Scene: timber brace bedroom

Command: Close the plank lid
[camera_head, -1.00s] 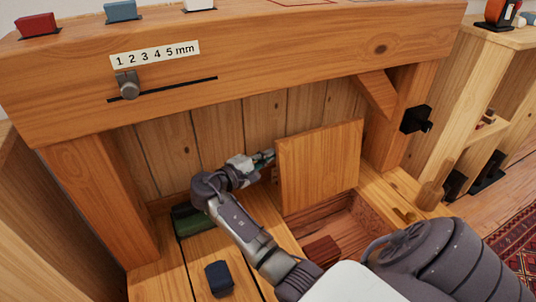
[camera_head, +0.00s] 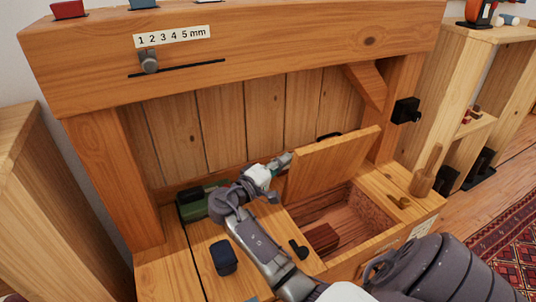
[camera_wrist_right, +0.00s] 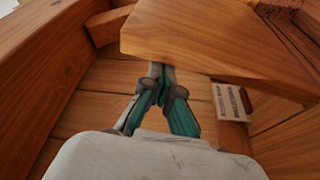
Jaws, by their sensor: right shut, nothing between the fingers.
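The plank lid (camera_head: 330,163) is a square wooden panel, raised and tilted above an open compartment (camera_head: 328,212) in the bench. A dark curved handle (camera_head: 328,136) shows behind its upper edge. My right gripper (camera_head: 284,160) is at the lid's left edge, shut and empty, its tips partly behind the panel. In the right wrist view the teal-padded fingers (camera_wrist_right: 158,75) are together, with their tips just below the lid (camera_wrist_right: 220,38). I cannot tell for certain whether they touch it. My left gripper is not in view.
A reddish-brown block (camera_head: 322,238) lies inside the compartment. A dark blue object (camera_head: 223,257) and a green object (camera_head: 200,202) sit on the planks at left. A heavy beam (camera_head: 230,60) crosses above. A wooden peg (camera_head: 426,172) stands at right.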

